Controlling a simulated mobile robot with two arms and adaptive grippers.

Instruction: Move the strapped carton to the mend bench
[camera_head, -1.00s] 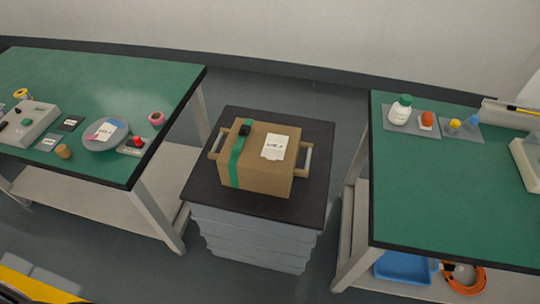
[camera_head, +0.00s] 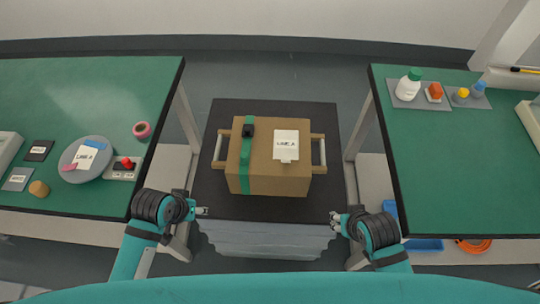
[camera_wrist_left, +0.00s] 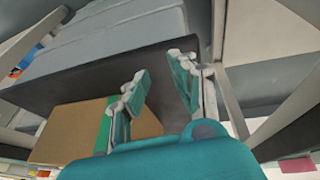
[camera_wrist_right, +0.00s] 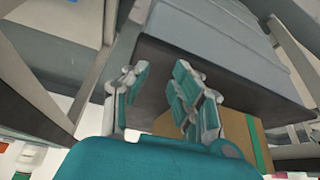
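The strapped carton (camera_head: 262,178) is a brown box with a green strap, a black buckle, a white label and a handle on each side. It sits upright on the black top of a grey stand (camera_head: 322,150) between two green benches. My left gripper (camera_head: 204,211) is at the stand's front left, apart from the carton; in the left wrist view its fingers (camera_wrist_left: 157,92) are open and empty. My right gripper (camera_head: 336,218) is at the stand's front right, also apart; in the right wrist view its fingers (camera_wrist_right: 158,92) are open and empty. Which bench is the mend bench I cannot tell.

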